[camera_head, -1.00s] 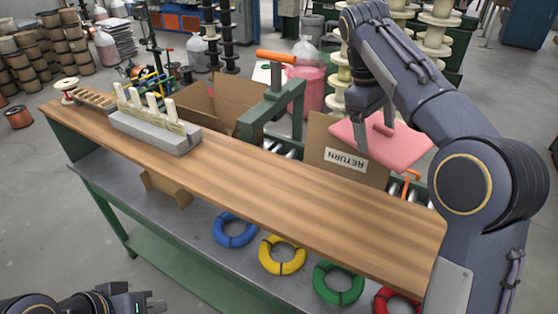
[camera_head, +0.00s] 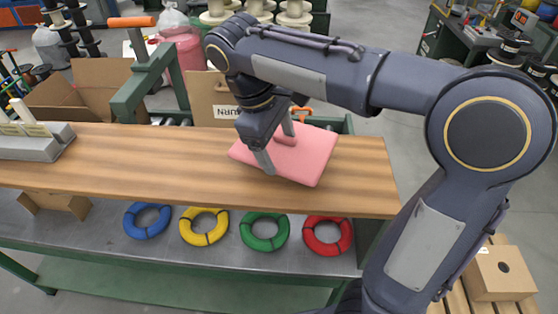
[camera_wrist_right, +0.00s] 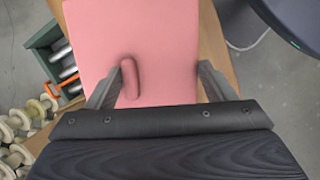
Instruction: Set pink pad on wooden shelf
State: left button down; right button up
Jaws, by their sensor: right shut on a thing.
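The pink pad (camera_head: 310,160) is a flat slab with rounded corners and a small pink handle (camera_wrist_right: 130,80) on its face. My right gripper (camera_head: 276,146) is shut on the pad, with one finger at each side, and the pad fills much of the right wrist view (camera_wrist_right: 165,25). The pad is over the right part of the wooden shelf (camera_head: 170,165), slightly tilted. I cannot tell whether its underside touches the wood. My left gripper is not in view.
A grey block with upright pegs (camera_head: 30,145) stands on the shelf's left end. Blue (camera_head: 147,220), yellow (camera_head: 204,226), green (camera_head: 264,231) and red (camera_head: 328,235) rings lie on the lower metal level. A cardboard box with a RETURN label (camera_head: 205,95) stands behind. The shelf's middle is clear.

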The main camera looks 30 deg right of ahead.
aim_at(277, 157)
jog(key=shift+s+f, duration=0.25)
jog(key=shift+f, duration=0.05)
jog(key=shift+s+f, duration=0.15)
jog(key=shift+f, duration=1.5)
jog(key=shift+f, duration=0.1)
jog(key=o, duration=1.1)
jog(key=shift+o, duration=0.2)
jog(key=v, duration=1.2)
